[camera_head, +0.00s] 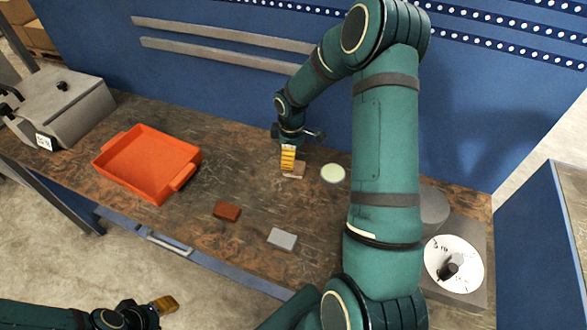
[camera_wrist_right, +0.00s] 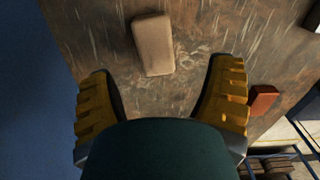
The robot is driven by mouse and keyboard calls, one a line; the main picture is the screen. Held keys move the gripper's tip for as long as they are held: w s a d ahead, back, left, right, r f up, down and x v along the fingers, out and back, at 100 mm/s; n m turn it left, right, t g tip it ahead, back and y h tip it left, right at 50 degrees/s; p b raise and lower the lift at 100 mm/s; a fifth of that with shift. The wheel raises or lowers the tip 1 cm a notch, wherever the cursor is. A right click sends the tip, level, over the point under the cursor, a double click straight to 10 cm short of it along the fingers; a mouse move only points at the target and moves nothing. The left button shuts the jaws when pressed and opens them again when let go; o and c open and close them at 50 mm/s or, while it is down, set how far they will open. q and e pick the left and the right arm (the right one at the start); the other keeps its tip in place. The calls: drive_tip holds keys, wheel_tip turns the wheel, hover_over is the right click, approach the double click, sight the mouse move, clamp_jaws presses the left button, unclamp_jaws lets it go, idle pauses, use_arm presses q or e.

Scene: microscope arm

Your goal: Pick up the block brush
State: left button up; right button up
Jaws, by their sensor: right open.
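A tan block (camera_head: 296,171), which looks like the block brush, lies on the brown worktop (camera_head: 250,180) near the back. My right gripper (camera_head: 288,158) is above it with its yellow fingers pointing down, partly covering it. In the right wrist view the tan block (camera_wrist_right: 153,45) lies ahead of the spread fingers of my right gripper (camera_wrist_right: 163,68), left of the middle between them, untouched. The right gripper is open and empty. My left gripper (camera_head: 164,305) is at the bottom left, in front of the table; its opening cannot be made out.
A red-brown block (camera_head: 227,211) and a grey block (camera_head: 282,239) lie nearer the front edge. A pale round disc (camera_head: 333,173) is right of the tan block. An orange tray (camera_head: 148,158) and a grey machine (camera_head: 70,112) stand left. A dial device (camera_head: 453,263) stands right.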

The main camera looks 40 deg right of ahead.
sight(300, 166)
drive_tip(key=shift+d+f, duration=0.2)
drive_tip(key=shift+f, duration=1.35)
drive_tip(key=shift+d+f, duration=0.15)
drive_tip(key=shift+f, duration=1.4)
drive_tip(key=c, duration=1.3)
